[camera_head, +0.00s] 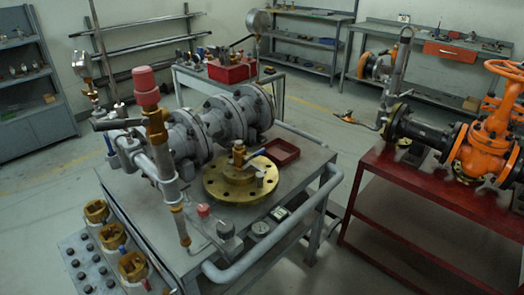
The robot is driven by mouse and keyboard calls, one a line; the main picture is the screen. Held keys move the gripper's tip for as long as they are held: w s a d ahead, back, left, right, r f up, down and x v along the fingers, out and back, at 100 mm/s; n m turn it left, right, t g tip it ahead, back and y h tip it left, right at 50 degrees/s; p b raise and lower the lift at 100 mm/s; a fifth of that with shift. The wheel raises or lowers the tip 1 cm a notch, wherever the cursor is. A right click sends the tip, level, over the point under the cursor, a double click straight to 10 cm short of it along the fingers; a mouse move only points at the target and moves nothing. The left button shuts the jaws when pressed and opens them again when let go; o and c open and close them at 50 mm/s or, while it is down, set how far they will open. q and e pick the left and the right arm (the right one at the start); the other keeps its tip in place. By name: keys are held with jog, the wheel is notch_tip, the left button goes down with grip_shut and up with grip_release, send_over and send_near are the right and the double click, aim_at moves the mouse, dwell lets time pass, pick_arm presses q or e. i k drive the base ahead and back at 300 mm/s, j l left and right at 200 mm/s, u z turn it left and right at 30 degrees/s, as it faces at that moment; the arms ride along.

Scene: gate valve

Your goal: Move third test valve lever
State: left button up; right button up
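A grey workbench (300,178) with a grey tube rail carries a large flanged grey valve body (215,120). A round brass flange (240,183) lies on the bench, with a small brass valve and handle (239,155) on top. A dark lever (112,124) sits on the pipework at the bench's left, beside a pipe with a red cap (147,85). A small red knob (203,211) is at the front of the bench. I cannot tell which of these is the third test valve lever. Neither of my grippers shows in this view.
A control panel (75,262) with several knobs and brass rings stands at the lower left. A red table (400,185) on the right bears an orange gate valve (486,140). A red tray (275,152) is on the bench.

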aim_at(257, 154)
jog(key=u, duration=0.8)
jog(key=l+u, duration=0.35)
jog(key=u, duration=0.15)
jog(key=k+l+u, duration=0.1)
jog(key=l+u, duration=0.35)
jog(key=k+l+u, duration=0.1)
jog(key=l+u, duration=0.15)
jog(key=u, duration=0.25)
jog(key=k+l+u, duration=0.2)
jog(key=k+l, duration=0.3)
jog(key=l, duration=0.25)
jog(key=k+l+u, duration=0.2)
jog(key=k+l, duration=0.35)
jog(key=l, duration=0.1)
